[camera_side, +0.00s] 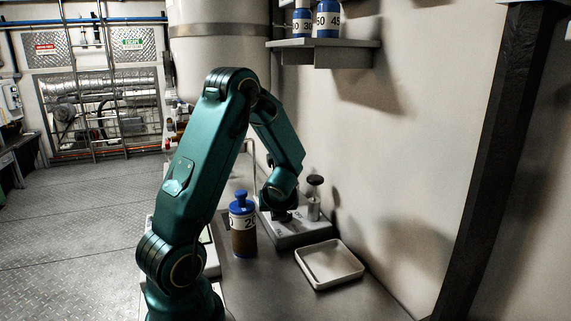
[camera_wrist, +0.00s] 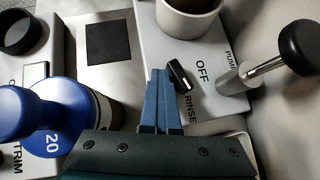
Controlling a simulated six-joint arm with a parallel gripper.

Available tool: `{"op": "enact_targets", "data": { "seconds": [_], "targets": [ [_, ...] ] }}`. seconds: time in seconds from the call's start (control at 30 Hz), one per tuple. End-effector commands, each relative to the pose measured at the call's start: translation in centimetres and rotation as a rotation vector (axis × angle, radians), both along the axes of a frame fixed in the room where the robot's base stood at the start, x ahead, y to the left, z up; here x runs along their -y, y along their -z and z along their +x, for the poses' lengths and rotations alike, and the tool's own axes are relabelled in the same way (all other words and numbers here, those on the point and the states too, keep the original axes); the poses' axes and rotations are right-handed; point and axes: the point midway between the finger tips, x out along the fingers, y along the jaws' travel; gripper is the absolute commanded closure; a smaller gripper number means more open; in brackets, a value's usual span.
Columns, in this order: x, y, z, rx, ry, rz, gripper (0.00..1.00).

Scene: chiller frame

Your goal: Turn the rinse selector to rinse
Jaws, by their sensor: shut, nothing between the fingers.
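The rinse selector (camera_wrist: 180,76) is a small black elongated knob on a light grey panel (camera_wrist: 150,35), beside the printed words OFF and RINSE. A pale mark shows near its lower end, on the RINSE side; I cannot tell its exact setting. My gripper (camera_wrist: 162,73) is shut and empty, its blue fingers just left of the knob; whether they touch it is unclear. In the side view my gripper (camera_side: 283,215) is low over the panel (camera_side: 302,236), and the knob is hidden.
A pump plunger (camera_wrist: 262,66) with a black ball top stands right of the knob. A blue-capped bottle (camera_side: 243,226) stands left of my gripper. A cup (camera_wrist: 188,18) stands beyond the knob. A shallow white tray (camera_side: 355,271) lies in front; the wall is to the right.

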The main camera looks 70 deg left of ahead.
Motion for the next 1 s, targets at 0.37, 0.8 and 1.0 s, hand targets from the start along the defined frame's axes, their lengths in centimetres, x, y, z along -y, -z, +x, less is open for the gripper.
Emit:
{"op": "enact_targets", "data": {
  "seconds": [0.37,0.8,1.0],
  "targets": [
    [1.3,-1.2,0.3,0.008,0.006,0.000,1.00],
    [3.6,-3.9,-0.6,0.003,0.000,0.001,0.46],
    [3.5,-6.0,-0.6,0.008,-0.003,0.003,0.12]
  ]
}}
